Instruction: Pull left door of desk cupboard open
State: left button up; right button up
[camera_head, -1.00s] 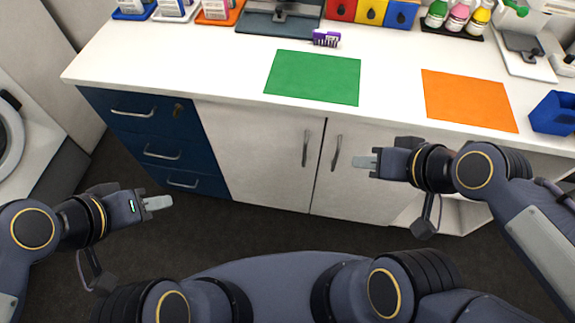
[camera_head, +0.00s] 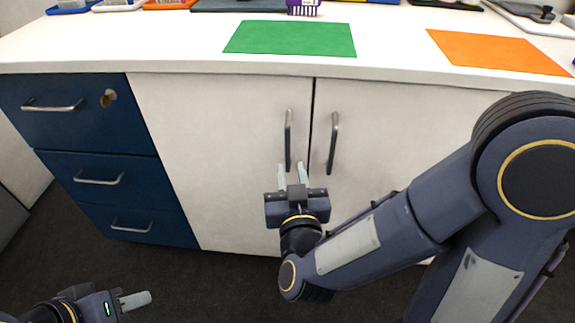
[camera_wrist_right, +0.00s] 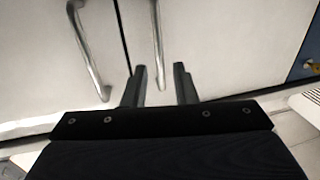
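The desk cupboard has two white doors. The left door (camera_head: 215,150) is closed, with a vertical metal bar handle (camera_head: 288,140) near its right edge. The right door (camera_head: 385,125) is also closed, with its own handle (camera_head: 333,143). My right gripper (camera_head: 292,172) is open and empty, just in front of the lower end of the left door's handle. In the right wrist view, the gripper's two fingers (camera_wrist_right: 161,80) are apart and the left door's handle (camera_wrist_right: 157,40) lies ahead, between their lines. My left gripper (camera_head: 134,299) is low at the bottom left, away from the cupboard, partly cut off.
Blue drawers (camera_head: 85,125) with bar handles stand left of the left door. The white desktop (camera_head: 185,45) above carries a green mat (camera_head: 290,38), an orange mat (camera_head: 500,52) and items at the back. The dark floor before the cupboard is clear.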

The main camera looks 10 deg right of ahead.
aim_at(288, 151)
jog(key=w, duration=0.2)
jog(key=w+b, duration=0.1)
jog(key=w, duration=0.2)
jog(key=w+d, duration=0.1)
jog(key=w, duration=0.1)
jog(key=shift+w, duration=0.3)
grip_shut()
